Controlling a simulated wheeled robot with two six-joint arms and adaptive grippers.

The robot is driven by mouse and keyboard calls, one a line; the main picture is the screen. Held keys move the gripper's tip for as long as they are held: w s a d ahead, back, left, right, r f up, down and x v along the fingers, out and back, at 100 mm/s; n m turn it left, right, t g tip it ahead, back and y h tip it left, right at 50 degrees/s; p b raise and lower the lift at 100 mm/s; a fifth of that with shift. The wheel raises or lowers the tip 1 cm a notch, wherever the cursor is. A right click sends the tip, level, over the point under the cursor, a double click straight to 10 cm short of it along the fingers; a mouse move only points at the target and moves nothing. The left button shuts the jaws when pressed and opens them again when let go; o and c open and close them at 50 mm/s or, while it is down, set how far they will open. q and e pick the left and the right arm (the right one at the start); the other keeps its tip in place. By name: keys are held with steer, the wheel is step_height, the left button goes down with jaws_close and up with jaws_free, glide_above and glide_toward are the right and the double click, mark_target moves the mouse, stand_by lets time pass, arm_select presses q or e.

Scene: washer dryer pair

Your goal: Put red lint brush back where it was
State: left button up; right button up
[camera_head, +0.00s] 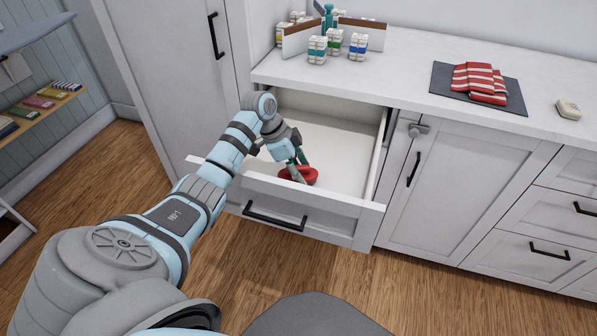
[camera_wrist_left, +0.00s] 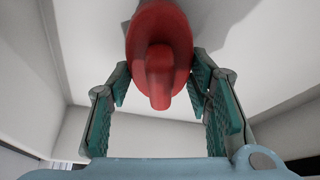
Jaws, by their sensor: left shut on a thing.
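The red lint brush (camera_head: 300,176) is inside the open drawer (camera_head: 345,155), close to its front panel. In the left wrist view the brush (camera_wrist_left: 160,45) shows as a red oval with a short handle pointing toward my palm. My left gripper (camera_head: 298,168) reaches down into the drawer and is shut on the brush, with a teal finger on each side of it in the left wrist view (camera_wrist_left: 159,85). I cannot tell whether the brush touches the drawer floor. My right gripper is not in view.
The drawer is otherwise empty where I see it. On the white counter (camera_head: 420,85) above are several small jars (camera_head: 317,50), a brown-edged divider (camera_head: 300,37), a dark mat (camera_head: 477,88) with red-striped cloth (camera_head: 480,82), and a pale block (camera_head: 569,109). A tall cabinet (camera_head: 170,65) stands left.

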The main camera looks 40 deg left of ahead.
arm_select(q)
steer(key=shift+f, duration=0.5)
steer(key=shift+r, duration=0.1)
steer(key=o, duration=1.1)
steer(key=p+v, duration=0.3)
steer(key=v, duration=0.9)
